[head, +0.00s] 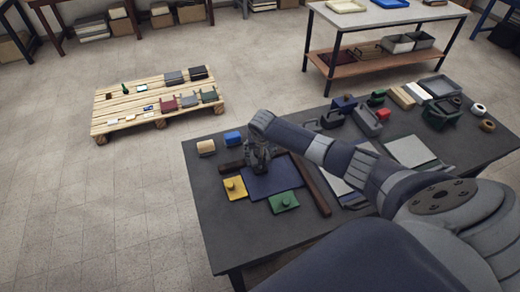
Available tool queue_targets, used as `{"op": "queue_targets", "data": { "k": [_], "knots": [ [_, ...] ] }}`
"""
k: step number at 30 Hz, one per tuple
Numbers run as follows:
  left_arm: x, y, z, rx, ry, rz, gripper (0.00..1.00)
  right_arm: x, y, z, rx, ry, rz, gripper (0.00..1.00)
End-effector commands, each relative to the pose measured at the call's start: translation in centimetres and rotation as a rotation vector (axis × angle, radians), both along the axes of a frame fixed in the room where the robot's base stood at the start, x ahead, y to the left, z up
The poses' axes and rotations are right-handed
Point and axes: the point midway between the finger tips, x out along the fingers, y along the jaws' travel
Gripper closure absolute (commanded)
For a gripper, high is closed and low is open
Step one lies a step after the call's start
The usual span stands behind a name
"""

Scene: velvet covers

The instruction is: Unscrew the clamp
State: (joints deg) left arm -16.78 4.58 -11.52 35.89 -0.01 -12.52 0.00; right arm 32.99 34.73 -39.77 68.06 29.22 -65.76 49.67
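My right arm reaches in from the right across the dark table (222,240). My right gripper (258,160) points down at the upper left edge of a dark blue mat (276,180). The fingers are small and dark, and I cannot tell whether they are open or hold something. I cannot make out a clamp clearly; one may be hidden at the gripper. A yellow plate with a knob (235,188) and a green plate with a knob (283,202) lie by the mat. My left gripper is not in view.
Brown bars (311,186) flank the mat. A tan block (206,148) and a blue block (232,138) sit at the left. Trays, boxes and rolls crowd the table's far right. A pallet (160,103) with small items lies on the floor. The table's front left is clear.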

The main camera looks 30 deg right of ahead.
Motion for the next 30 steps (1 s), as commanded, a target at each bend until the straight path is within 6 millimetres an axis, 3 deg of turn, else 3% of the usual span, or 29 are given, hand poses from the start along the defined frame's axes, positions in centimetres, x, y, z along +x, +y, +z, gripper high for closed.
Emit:
{"op": "queue_targets", "data": {
  "k": [6,8,12,23,30],
  "knots": [
    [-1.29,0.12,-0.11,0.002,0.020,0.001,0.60,0.00,0.01,-0.02,0.000,0.000,0.000,0.42],
    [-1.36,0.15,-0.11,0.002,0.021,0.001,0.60,0.00,0.01,-0.02,0.000,0.000,0.000,0.53],
    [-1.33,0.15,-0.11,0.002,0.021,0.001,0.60,0.00,0.00,-0.01,0.000,0.000,0.000,0.85],
    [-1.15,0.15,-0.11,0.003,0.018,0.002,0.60,-0.07,-0.03,-0.05,0.000,0.002,0.026,0.85],
    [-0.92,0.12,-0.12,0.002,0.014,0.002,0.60,-0.18,-0.20,-0.12,0.000,0.002,0.144,0.85]
  ]
}}
